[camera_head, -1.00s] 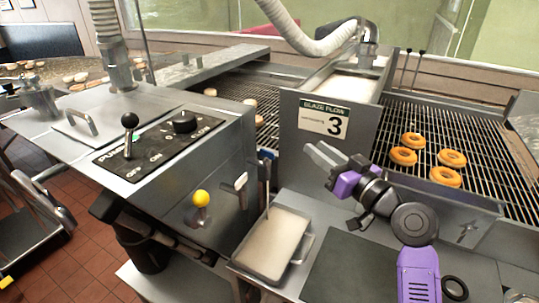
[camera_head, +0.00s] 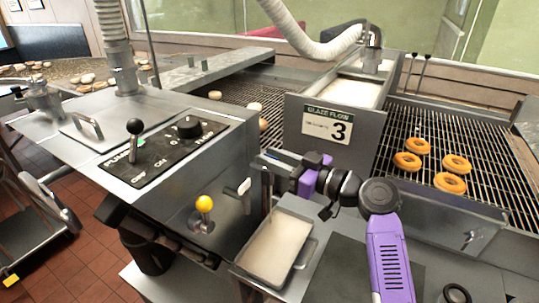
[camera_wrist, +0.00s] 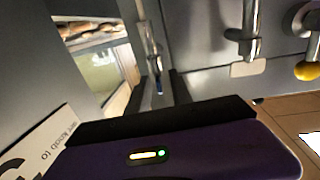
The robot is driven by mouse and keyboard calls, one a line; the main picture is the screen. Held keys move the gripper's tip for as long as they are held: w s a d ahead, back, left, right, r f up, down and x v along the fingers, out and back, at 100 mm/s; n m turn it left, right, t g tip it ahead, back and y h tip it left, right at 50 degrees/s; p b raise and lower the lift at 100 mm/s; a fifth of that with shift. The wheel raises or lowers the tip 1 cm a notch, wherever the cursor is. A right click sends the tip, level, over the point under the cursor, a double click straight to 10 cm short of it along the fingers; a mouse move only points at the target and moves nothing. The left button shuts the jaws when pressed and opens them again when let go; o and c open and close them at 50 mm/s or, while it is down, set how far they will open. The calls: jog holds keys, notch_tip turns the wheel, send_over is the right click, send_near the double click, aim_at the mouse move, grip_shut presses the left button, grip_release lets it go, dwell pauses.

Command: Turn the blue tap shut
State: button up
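My gripper (camera_head: 268,162) is at the right side of the steel cabinet, below the sign with the 3. In the wrist view its dark fingers (camera_wrist: 158,92) appear apart, with the blue tip seen between them. I cannot tell whether they touch it. The white-handled tap (camera_head: 244,188) and the yellow-knobbed tap (camera_head: 204,204) stand to the left on the cabinet front.
A tray of pale glaze (camera_head: 274,246) sits below my gripper. The glaze trough (camera_head: 352,88) and its sign (camera_head: 327,124) stand close behind. Several doughnuts (camera_head: 452,183) lie on the wire rack at right. A control panel (camera_head: 165,148) tops the cabinet.

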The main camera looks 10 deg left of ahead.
jog(key=shift+w+a, duration=0.25)
jog(key=shift+a, duration=0.15)
jog(key=shift+c, duration=0.5)
grip_shut()
jog(key=shift+s+m+t+h, duration=0.1)
jog(key=shift+m+t+h, duration=0.25)
jog(key=shift+t, duration=0.25)
jog(key=shift+m+t+h+p, duration=0.45)
jog(key=shift+m+t+p, duration=0.15)
jog(key=shift+t, duration=0.2)
jog(key=m+t+h+p, duration=0.2)
jog(key=t+p, duration=0.1)
jog(key=shift+r+m+h, duration=0.2)
jog(key=shift+m+h, duration=0.15)
jog(key=shift+h, duration=0.05)
jog(key=m+t+h+p, duration=0.1)
jog(key=h+p, duration=0.1)
jog(key=p, duration=0.3)
jog(key=shift+r+m+t, duration=0.1)
jog(key=shift+m+t, duration=0.2)
jog(key=shift+m, duration=0.1)
jog(key=h+p, duration=0.1)
jog(key=p, duration=0.1)
jog(key=shift+m+t+p, duration=0.3)
jog(key=shift+m+p, duration=0.1)
jog(key=shift+d+f+m+t+h+p, duration=0.15)
jog(key=shift+f+m+t+h+p, duration=0.2)
jog(key=shift+h+p, duration=0.3)
